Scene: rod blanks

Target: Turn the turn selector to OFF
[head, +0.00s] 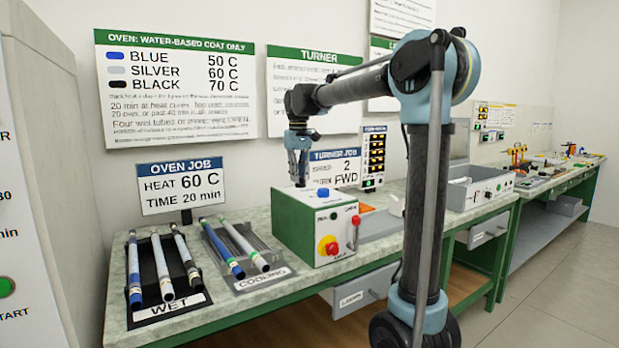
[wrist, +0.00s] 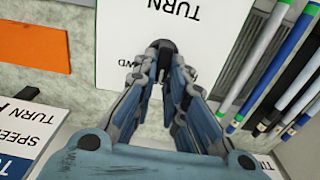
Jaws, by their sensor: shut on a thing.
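The turner control box (head: 306,228), green with a pale front panel, stands on the bench. Its white top (wrist: 115,60) carries an upside-down "TURN" label and letters ending in "AND" in the wrist view. My gripper (head: 300,184) points down onto the box top. In the wrist view, my gripper (wrist: 163,52) has its fingers closed together at a small dark knob, seemingly the turn selector (wrist: 162,44). The fingers hide most of the knob, so its pointed setting cannot be read. The turner job sign (head: 335,169) behind reads speed 2, turn FWD.
Left are the cooling rack (head: 266,281) and wet rack (head: 172,305) with rods. An orange piece (wrist: 34,48) lies beside the box.

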